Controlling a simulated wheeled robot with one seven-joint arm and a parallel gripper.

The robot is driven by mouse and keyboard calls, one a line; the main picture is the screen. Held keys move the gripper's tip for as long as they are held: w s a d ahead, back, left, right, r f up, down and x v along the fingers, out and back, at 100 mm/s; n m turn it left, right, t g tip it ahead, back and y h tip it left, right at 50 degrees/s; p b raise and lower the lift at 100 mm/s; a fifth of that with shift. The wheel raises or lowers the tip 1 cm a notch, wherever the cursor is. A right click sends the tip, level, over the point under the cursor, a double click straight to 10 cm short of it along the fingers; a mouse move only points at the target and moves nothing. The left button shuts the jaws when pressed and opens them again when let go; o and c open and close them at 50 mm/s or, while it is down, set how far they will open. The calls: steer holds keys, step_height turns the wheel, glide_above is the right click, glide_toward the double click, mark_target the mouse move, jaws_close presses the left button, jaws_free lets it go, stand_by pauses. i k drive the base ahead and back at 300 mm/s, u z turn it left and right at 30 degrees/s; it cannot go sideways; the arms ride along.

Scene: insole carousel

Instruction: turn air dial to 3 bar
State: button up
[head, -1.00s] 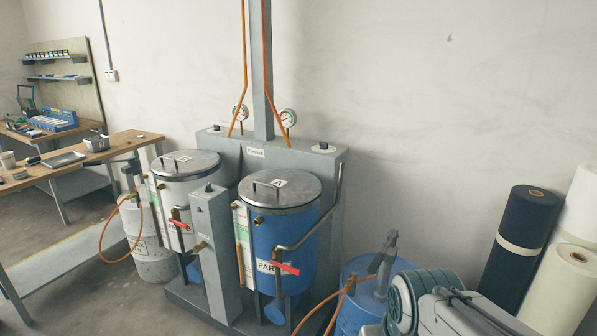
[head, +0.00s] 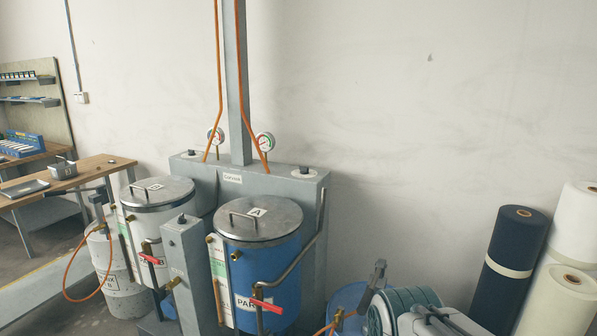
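The grey machine cabinet (head: 315,225) stands against the wall behind two lidded tanks. Two round pressure gauges, a left one (head: 215,136) and a right one (head: 264,142), stand above its top; their readings are too small to tell. Dark knobs sit on the cabinet top, one at the left (head: 191,152) and one at the right (head: 305,169). Another dark knob (head: 182,219) is on the grey post (head: 186,262) between the tanks. I cannot tell which of these is the air dial. My gripper is not in view.
The white tank B (head: 152,225) and blue tank A (head: 275,262) have red-handled valves in front. A hose runs to a pale drum (head: 122,280) at left; a blue drum (head: 345,296) is at right. A workbench (head: 75,183) stands left, upright rolls (head: 515,250) right.

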mark_target(305, 170)
steer(key=k, duration=0.65)
steer(key=u, duration=0.65)
steer(key=i, duration=1)
steer(key=u, duration=0.5)
steer(key=i, duration=1)
steer(key=z, duration=1.3)
steer(key=i, duration=0.75)
steer(key=z, duration=0.85)
